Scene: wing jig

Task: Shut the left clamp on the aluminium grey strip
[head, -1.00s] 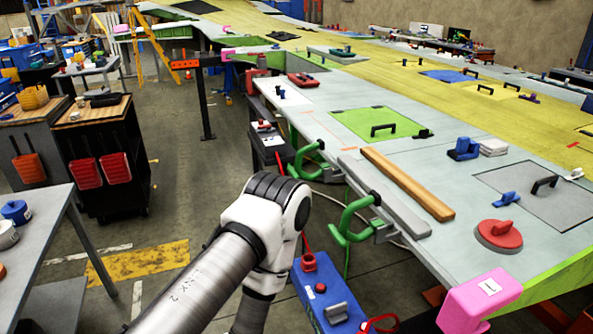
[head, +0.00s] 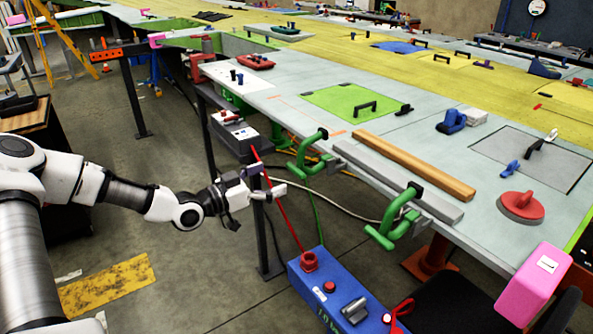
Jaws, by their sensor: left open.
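The aluminium grey strip (head: 400,182) lies along the near edge of the wing panel, beside a wooden strip (head: 415,164). The left clamp (head: 304,158) is green and hangs on the panel edge near the strip's left end. I cannot tell whether its pad touches anything. A second green clamp (head: 392,222) is at the edge near the strip's right part. My left gripper (head: 270,182) is open and empty, in front of the panel edge. In the picture it is just left of and below the left clamp, apart from it. My right gripper is out of view.
A blue box (head: 335,292) with a red hose stands below the edge. A grey box (head: 238,136) is left of the left clamp. A pink block (head: 535,284) sits at the panel's right corner.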

